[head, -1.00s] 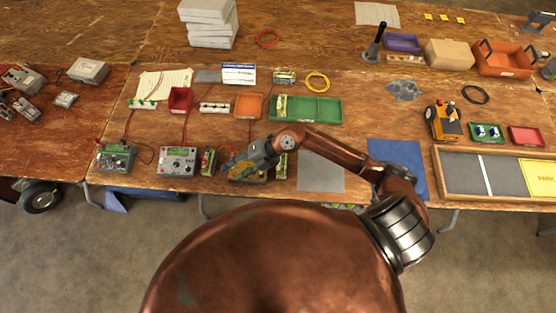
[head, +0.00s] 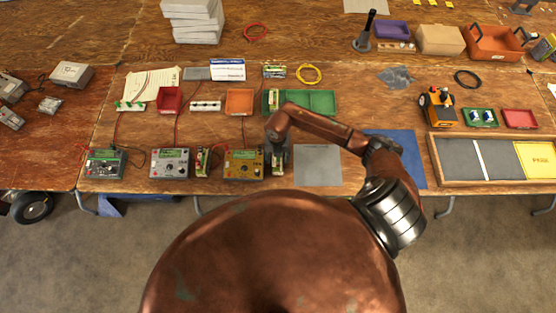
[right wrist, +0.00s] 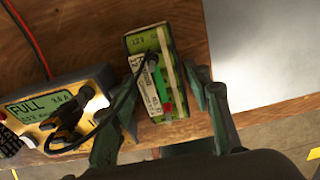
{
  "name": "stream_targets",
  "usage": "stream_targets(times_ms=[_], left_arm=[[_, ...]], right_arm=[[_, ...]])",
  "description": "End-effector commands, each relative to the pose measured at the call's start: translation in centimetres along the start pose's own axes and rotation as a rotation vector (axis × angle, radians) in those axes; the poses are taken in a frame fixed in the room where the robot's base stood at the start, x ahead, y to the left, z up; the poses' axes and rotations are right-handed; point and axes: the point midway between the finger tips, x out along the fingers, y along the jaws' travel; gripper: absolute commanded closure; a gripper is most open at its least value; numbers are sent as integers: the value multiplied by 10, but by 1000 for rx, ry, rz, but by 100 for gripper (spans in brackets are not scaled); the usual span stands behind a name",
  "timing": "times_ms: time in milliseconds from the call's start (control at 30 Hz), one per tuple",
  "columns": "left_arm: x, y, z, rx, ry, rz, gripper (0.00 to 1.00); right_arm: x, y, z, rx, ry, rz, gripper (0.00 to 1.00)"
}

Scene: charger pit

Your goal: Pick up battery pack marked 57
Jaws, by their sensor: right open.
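A green battery pack (right wrist: 155,75) with a pale label lies beside a yellow charger (head: 243,164), whose display reads FULL in the right wrist view (right wrist: 55,105). The number on the pack is not legible to me. A black lead crosses from the charger to the pack. My right gripper (right wrist: 166,88) is open, with one finger on each side of the pack. In the head view my right gripper (head: 278,158) hides most of that pack. Other packs are beside the grey charger (head: 170,163), in the green tray (head: 318,101) and at the back (head: 274,71). My left gripper is out of view.
A dark green charger (head: 105,163) stands further left. A red bin (head: 170,99) and an orange bin (head: 240,101) stand behind. A grey mat (head: 318,166) and a blue mat (head: 397,155) lie right of my gripper. The table's front edge is close.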

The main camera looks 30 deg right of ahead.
Motion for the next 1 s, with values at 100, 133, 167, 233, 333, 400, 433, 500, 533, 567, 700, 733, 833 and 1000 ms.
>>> stream_targets(times_ms=[100,133,167,233,333,400,433,500,533,567,700,733,833,1000], left_arm=[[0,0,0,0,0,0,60],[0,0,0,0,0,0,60],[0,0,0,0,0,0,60],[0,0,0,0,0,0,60],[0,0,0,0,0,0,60],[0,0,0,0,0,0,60],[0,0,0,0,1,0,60],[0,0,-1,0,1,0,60],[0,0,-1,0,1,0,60],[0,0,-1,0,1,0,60],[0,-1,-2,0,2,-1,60],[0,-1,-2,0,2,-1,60],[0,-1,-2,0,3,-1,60],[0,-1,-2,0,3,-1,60]], right_arm=[[12,-2,0,2,0,-1,55],[14,-2,0,2,0,-1,55],[15,-2,0,2,-1,-1,55],[15,-2,0,1,-1,-1,55],[15,-1,0,1,-1,0,55],[15,-1,0,1,-1,0,57],[15,-1,0,1,-1,0,59],[15,-1,0,1,-1,0,64],[15,-1,0,1,-1,0,66],[15,-1,0,1,-1,0,68],[15,-1,0,1,-1,0,78],[15,-1,0,1,-1,0,80],[15,-1,0,1,-1,0,87],[14,-1,0,1,-1,0,98]])
